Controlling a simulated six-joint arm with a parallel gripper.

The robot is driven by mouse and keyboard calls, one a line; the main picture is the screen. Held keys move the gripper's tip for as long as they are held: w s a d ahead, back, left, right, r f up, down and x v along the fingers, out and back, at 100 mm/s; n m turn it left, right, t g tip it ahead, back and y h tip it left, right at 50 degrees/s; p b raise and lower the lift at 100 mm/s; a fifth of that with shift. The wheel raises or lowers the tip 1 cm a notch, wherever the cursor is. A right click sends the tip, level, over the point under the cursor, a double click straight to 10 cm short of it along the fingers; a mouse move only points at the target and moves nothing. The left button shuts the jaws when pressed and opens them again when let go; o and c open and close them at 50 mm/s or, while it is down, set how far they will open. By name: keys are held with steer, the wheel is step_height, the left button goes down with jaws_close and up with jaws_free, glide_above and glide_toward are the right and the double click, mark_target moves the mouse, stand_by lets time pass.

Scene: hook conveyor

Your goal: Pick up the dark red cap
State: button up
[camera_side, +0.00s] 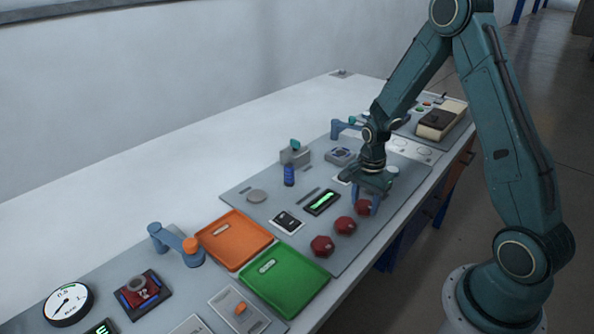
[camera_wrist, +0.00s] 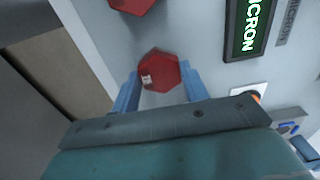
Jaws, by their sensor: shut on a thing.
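Three dark red, many-sided caps show in a row in the side view. My gripper (camera_side: 366,203) is shut on the farthest one, the held dark red cap (camera_side: 363,208). In the wrist view the held cap (camera_wrist: 161,71) sits between the two blue fingers of my gripper (camera_wrist: 159,88), with a small pale label on its top. I cannot tell whether it is clear of the panel. The middle cap (camera_side: 345,226) and the nearest cap (camera_side: 322,246) stand apart on the grey panel. Part of another cap (camera_wrist: 132,4) shows at the top of the wrist view.
A display with green text (camera_side: 322,202) lies left of the caps; it also shows in the wrist view (camera_wrist: 247,28). A green tray (camera_side: 318,277) and an orange tray (camera_side: 206,235) are nearer the camera. The bench's front edge runs close beside the caps. The white bench behind is clear.

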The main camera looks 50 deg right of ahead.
mark_target(364, 205)
steer(key=shift+r, duration=0.2)
step_height(364, 205, up, 20)
steer(key=shift+f, duration=0.2)
stand_by(0.6)
steer(key=shift+w+a, duration=0.1)
stand_by(0.5)
steer(key=w+a+f+n, duration=0.2)
steer(key=w+a+f, duration=0.1)
steer(key=w+a, duration=0.3)
steer(key=w+a+f+n, duration=0.2)
steer(key=w+a+f, duration=0.1)
steer(key=w+a, duration=0.35)
steer(key=w+a+f+n, duration=0.1)
steer(key=a+f, duration=0.1)
steer(key=a, duration=0.3)
steer(key=w+a+f+n, duration=0.1)
steer(key=w+a+f, duration=0.1)
steer(key=a, duration=0.4)
steer(key=w+a+f+n, duration=0.1)
steer(key=a+f, duration=0.2)
steer(key=a, duration=0.3)
steer(key=shift+w+f+n, duration=0.2)
steer(key=shift+w+n, duration=0.15)
steer(key=shift+n, duration=0.05)
steer(key=shift+f, duration=0.2)
steer(key=shift+f, duration=2.8)
